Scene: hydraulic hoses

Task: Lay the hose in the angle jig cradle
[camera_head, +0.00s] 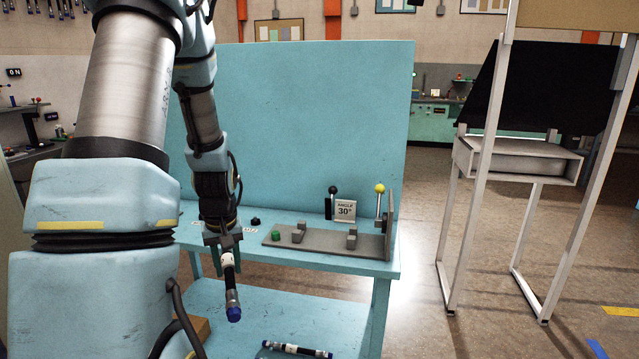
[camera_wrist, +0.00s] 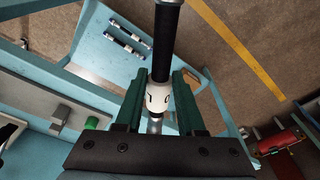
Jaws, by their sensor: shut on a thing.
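My gripper (camera_head: 224,258) is shut on a black hose (camera_head: 231,281) with a white band and a blue end cap. The hose hangs steeply down in front of the table's front edge. In the wrist view the green fingers of my gripper (camera_wrist: 159,100) close on both sides of the white band, and the black hose (camera_wrist: 167,45) runs away from them. The angle jig cradle (camera_head: 325,244) is a grey plate with two grey blocks, on the blue table to the right of my gripper. A sign reading "ANGLE 30°" (camera_head: 345,211) stands behind it.
Another hose (camera_head: 297,349) lies on the lower shelf; the wrist view shows two hoses there (camera_wrist: 128,35). A green button (camera_head: 276,235), a black-knobbed lever (camera_head: 333,190) and a yellow-knobbed lever (camera_head: 380,189) are at the jig. A blue panel (camera_head: 300,110) rises behind the table.

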